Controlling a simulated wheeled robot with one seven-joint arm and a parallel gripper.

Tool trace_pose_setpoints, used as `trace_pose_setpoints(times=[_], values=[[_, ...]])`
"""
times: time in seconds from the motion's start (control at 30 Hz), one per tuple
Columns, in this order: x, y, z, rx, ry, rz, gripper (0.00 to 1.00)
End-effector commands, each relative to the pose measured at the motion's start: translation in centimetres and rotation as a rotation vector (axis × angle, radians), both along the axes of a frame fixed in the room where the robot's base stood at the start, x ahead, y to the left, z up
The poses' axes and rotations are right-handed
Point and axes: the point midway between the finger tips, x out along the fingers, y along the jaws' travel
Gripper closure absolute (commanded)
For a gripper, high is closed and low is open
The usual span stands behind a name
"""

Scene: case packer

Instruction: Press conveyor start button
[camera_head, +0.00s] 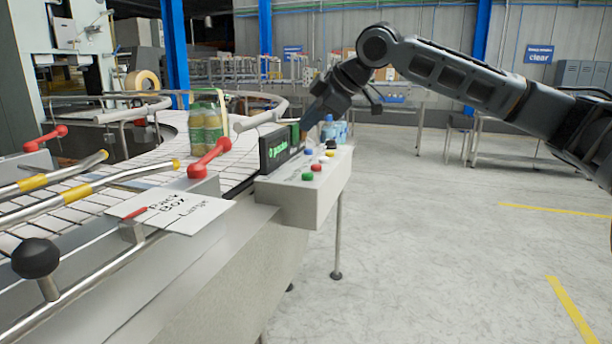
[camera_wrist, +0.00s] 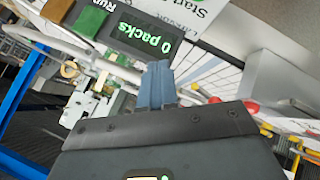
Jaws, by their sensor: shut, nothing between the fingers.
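The control box (camera_head: 283,205) stands at the conveyor's near end. Its top carries several coloured buttons, among them a green button (camera_head: 307,176) and a red button (camera_head: 316,167); I cannot read labels on them. A dark display (camera_head: 279,149) stands upright behind them. In the wrist view the display (camera_wrist: 145,35) reads "0 packs", beside a green block (camera_wrist: 90,22) marked "Run". My gripper (camera_head: 304,124) is above the box's far side, near the display's right end.
The conveyor (camera_head: 150,160) curves away to the left, with metal rails and red-ended clamps. Wrapped jars (camera_head: 205,125) stand on it. A "Pack Box Large" card (camera_head: 178,210) lies in front. Blue bottles (camera_head: 334,130) show behind the box. The floor to the right is clear.

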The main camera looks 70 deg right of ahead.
Motion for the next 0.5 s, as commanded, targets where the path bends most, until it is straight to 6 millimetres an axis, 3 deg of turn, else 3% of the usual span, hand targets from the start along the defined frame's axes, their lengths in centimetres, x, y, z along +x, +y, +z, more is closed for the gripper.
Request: trace_pose_setpoints(times=[0.5], values=[[0.0, 0.0, -6.4, -0.001, 0.000, -0.001, 1.00]])
